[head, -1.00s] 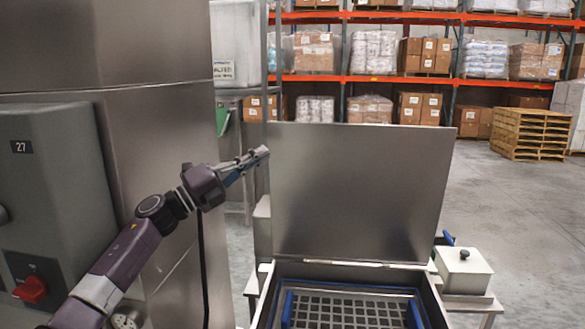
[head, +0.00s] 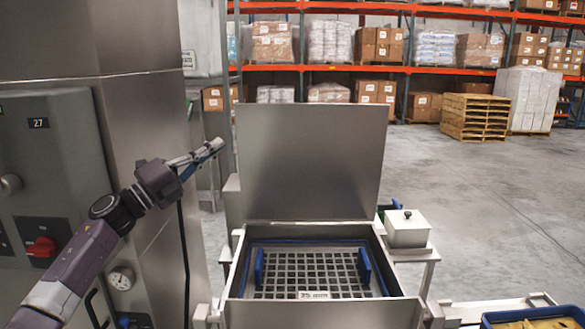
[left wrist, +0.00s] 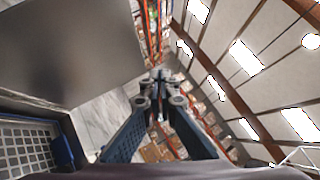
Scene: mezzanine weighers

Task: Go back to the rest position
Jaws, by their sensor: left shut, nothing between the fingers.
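My left gripper (head: 207,152) is raised in front of the steel column, to the left of an upright steel lid. It is shut and empty, and its fingers point up and to the right. In the left wrist view its fingertips (left wrist: 157,80) meet, with shelving and the ceiling beyond. My right gripper is in neither view. The open lid (head: 310,160) stands upright at the back of a steel bin (head: 238,262). A dark grid basket (head: 312,272) with blue handles sits inside the bin; its corner also shows in the left wrist view (left wrist: 25,147).
A grey control box (head: 55,180) with a red knob (head: 41,247) and the steel column stand at the left. A small lidded box (head: 407,229) sits right of the bin. A blue-rimmed tray (head: 530,312) is at lower right. Open floor lies at the right.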

